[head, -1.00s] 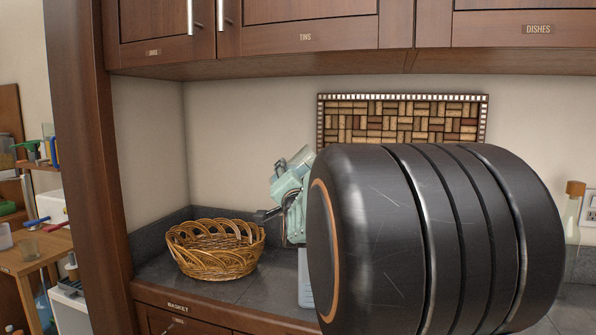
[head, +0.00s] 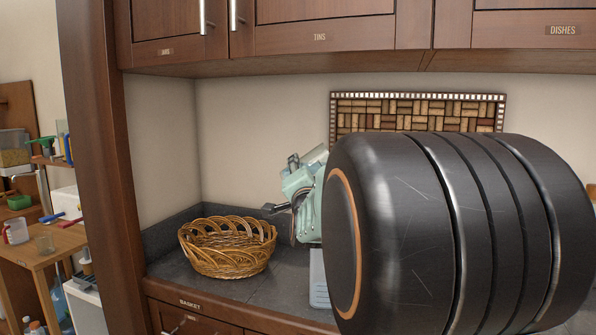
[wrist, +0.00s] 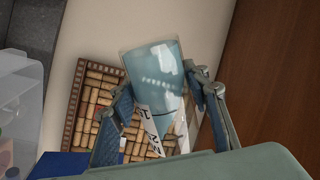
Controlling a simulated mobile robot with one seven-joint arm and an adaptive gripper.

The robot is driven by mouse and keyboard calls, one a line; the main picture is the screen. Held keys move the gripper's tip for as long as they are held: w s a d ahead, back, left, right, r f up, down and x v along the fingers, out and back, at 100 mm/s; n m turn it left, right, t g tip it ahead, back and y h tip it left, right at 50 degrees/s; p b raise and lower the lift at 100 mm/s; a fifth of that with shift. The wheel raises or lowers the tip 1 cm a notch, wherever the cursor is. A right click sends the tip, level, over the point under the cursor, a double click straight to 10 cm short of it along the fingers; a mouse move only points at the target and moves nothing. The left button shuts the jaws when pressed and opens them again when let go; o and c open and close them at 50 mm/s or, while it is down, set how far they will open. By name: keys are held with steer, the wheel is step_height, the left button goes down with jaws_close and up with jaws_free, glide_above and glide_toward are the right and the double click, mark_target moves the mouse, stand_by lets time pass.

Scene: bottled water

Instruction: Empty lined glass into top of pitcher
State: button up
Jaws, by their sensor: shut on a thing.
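In the wrist view my gripper (wrist: 160,108) is shut on a clear, blue-tinted glass (wrist: 152,65). The glass sits tilted between the two fingers, with its wide end toward the top of the picture. A row of pale marks crosses it. A white strip with dark marks shows near its lower end. I cannot tell whether it holds water. In the head view the black, ribbed part of my arm covers much of the right side, and I cannot make out the glass there. I cannot identify a pitcher in either view.
A wicker basket (head: 228,247) stands on the dark counter (head: 172,262). A mint-green object (head: 303,190) is partly hidden beside my arm. A cork board (head: 415,104) hangs behind, under wooden cabinets (head: 325,30). A side table (head: 40,248) stands at left. A clear plastic container (wrist: 20,100) edges the wrist view.

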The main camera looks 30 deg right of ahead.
steer(key=shift+a+r+m+h+p, duration=0.1)
steer(key=shift+r+m+h+p, duration=0.3)
steer(key=shift+r+m+p, duration=1.2)
stand_by(1.0)
